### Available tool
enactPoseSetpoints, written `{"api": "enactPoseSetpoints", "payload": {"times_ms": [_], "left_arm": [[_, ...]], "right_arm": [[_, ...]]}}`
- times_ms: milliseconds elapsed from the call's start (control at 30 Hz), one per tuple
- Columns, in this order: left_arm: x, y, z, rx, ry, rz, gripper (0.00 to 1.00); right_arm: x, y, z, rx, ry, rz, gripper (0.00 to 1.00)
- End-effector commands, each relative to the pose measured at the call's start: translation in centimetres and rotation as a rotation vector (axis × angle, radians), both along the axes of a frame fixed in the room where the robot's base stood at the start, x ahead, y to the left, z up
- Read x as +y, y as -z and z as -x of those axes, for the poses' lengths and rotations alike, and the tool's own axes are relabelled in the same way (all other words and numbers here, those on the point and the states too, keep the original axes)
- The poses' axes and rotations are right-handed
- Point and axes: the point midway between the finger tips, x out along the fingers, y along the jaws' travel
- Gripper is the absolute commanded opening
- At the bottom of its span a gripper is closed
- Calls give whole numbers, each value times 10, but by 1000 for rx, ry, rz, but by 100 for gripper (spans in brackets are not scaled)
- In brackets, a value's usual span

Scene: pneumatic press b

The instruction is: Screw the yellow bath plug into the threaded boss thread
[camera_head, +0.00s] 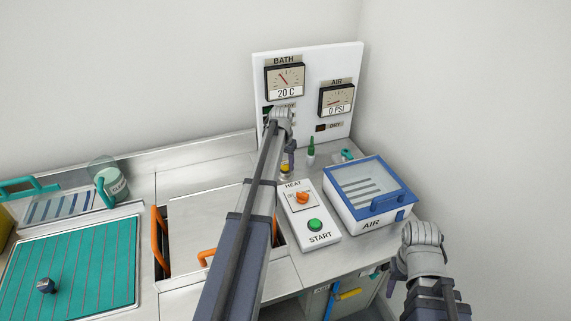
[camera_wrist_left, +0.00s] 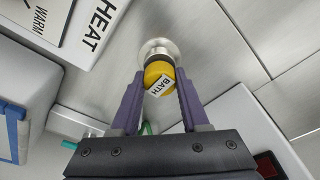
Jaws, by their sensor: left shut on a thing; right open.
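The yellow bath plug (camera_wrist_left: 153,73), with a white BATH label, sits between the two purple fingers of my left gripper (camera_wrist_left: 160,86) in the left wrist view. The gripper is shut on it. The plug's far end meets a round metal threaded boss (camera_wrist_left: 157,48) on the steel counter; how deep the thread is engaged cannot be seen. In the head view the plug (camera_head: 285,169) is a small yellow spot below my left gripper (camera_head: 289,160), partly hidden by my left arm. My right gripper (camera_head: 393,276) is open and empty at the lower right, its fingers hard to make out.
The HEAT/START control box (camera_head: 318,229) and blue-lidded AIR box (camera_head: 367,192) stand close by on the right. The gauge panel (camera_head: 352,62) rises behind. A steel lid with orange handles (camera_head: 160,240) and a teal mat (camera_head: 80,255) lie left.

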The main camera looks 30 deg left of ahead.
Motion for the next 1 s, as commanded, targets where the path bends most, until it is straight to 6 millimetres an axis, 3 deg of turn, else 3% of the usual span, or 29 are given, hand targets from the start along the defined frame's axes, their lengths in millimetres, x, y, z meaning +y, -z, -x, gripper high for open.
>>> {"api": "enactPoseSetpoints", "payload": {"times_ms": [167, 800, 1000], "left_arm": [[0, 0, 0, 0, 58, 0, 0], [1, 0, -1, 0, 915, 1, 0], [0, 0, 0, 0, 1045, 0, 0]], "right_arm": [[0, 0, 0, 0, 0, 0, 50], [0, 0, 0, 0, 0, 0, 50], [0, 0, 0, 0, 0, 0, 50]]}}
